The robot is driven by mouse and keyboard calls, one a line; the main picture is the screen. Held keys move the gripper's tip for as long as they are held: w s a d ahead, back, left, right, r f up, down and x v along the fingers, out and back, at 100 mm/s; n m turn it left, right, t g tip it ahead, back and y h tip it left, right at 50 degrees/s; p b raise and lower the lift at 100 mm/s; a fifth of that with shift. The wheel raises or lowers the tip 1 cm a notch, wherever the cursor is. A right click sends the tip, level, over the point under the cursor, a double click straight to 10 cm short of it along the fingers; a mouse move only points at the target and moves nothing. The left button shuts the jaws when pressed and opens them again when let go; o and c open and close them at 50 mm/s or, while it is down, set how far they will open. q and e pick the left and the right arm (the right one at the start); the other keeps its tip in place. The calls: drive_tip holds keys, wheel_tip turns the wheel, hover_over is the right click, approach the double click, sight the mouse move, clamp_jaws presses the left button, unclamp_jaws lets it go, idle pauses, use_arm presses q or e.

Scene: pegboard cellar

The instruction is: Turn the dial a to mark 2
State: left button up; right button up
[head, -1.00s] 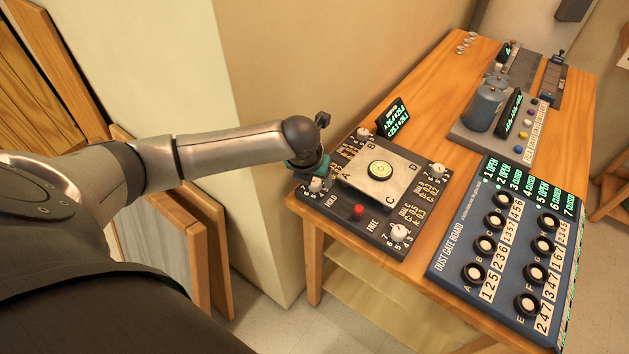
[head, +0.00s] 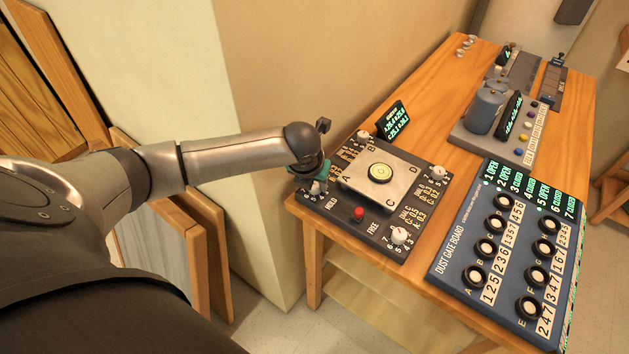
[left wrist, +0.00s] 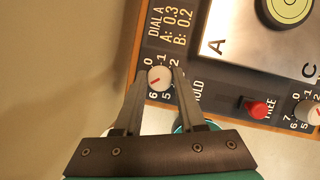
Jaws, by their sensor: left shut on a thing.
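Dial a is a round white knob with a red pointer line, beside plate corner A; it shows in the left wrist view (left wrist: 159,79). Marks 0, 1, 2, 5 and 6 are readable around it; the pointer line lies slanted, and I cannot tell which end marks the setting. My left gripper (left wrist: 160,73) is shut on dial a, one finger on each side. In the head view my left gripper (head: 316,184) is at the panel's near left corner and largely covers the dial. My right gripper is not in view.
The levelling panel (head: 385,243) carries a metal plate (head: 400,190) with a round bubble level (head: 380,173), a red button (head: 359,213) and other white dials (head: 398,235). A small display (head: 392,121) stands behind. The dust gate board (head: 452,262) lies to the right.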

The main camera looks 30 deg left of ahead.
use_arm(q)
clamp_jaws()
